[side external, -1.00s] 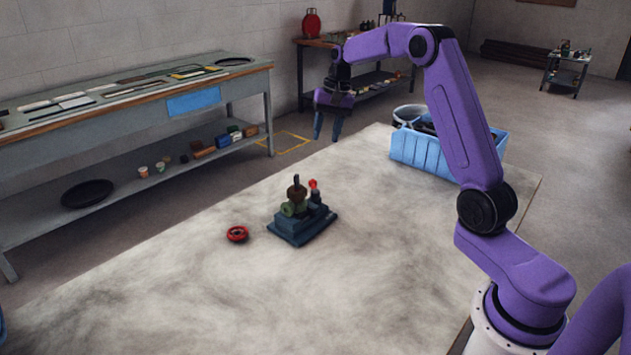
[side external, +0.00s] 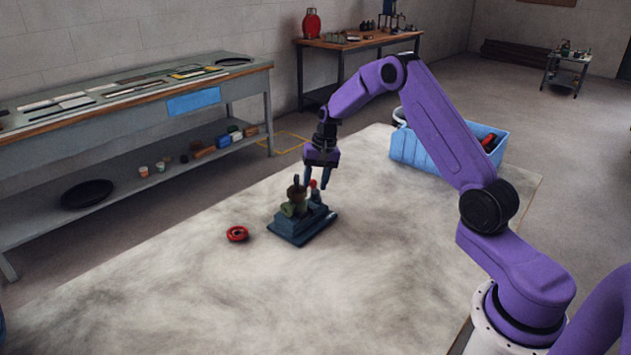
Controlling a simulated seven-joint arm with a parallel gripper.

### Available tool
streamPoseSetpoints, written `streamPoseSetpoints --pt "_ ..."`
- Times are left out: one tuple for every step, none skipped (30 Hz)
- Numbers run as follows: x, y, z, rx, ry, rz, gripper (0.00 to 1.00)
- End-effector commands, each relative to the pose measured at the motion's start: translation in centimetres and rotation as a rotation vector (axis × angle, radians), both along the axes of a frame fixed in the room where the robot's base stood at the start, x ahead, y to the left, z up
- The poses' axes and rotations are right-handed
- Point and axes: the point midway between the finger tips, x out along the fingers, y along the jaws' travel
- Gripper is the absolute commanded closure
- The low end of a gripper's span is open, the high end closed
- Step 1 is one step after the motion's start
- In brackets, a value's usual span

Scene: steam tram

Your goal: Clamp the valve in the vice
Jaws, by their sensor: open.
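The vice (side external: 303,226) stands on the pale table, a dark blue block on a flat base. The valve (side external: 293,206), olive-green with a brown upright top, sits upright at the vice's jaws; I cannot tell whether it is gripped. A small red knob (side external: 313,183) shows at the vice's back right, partly hidden by my fingers. My gripper (side external: 317,184) is open, pointing down just above and behind the valve, its fingertips around or close to the red knob. I cannot tell whether they touch it.
A red ring-shaped handwheel (side external: 237,234) lies on the table (side external: 200,305) left of the vice. A blue crate (side external: 407,150) with dark items stands at the table's back right. The table's front and middle are clear. A grey workbench (side external: 100,115) stands along the left wall.

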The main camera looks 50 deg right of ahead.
Motion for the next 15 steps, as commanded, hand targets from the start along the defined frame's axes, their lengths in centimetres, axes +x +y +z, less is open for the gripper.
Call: streamPoseSetpoints --pt "0.01 0.01 -0.15 0.000 0.000 0.000 0.57" --pt "0.02 0.02 -0.19 0.000 0.000 0.000 0.57" --pt "0.02 0.03 -0.22 0.000 0.000 0.000 0.57" --pt "0.03 0.03 -0.22 0.000 0.000 0.000 0.57" --pt "0.04 0.03 -0.22 0.000 0.000 0.000 0.57" --pt "0.03 0.02 -0.21 0.000 0.000 0.000 0.57" --pt "0.03 0.02 -0.20 0.000 0.000 0.000 0.57" --pt "0.03 0.02 -0.20 0.000 0.000 0.000 0.57" --pt "0.03 0.02 -0.19 0.000 0.000 0.000 0.60" --pt "0.03 0.02 -0.19 0.000 0.000 0.000 0.70" --pt "0.03 0.02 -0.18 0.000 0.000 0.000 0.80" --pt "0.03 0.02 -0.18 0.000 0.000 0.000 0.93" --pt "0.03 0.02 -0.18 0.000 0.000 0.000 1.00" --pt "0.04 0.01 -0.18 -0.001 -0.001 0.000 1.00" --pt "0.04 0.01 -0.17 0.000 -0.001 0.000 1.00"
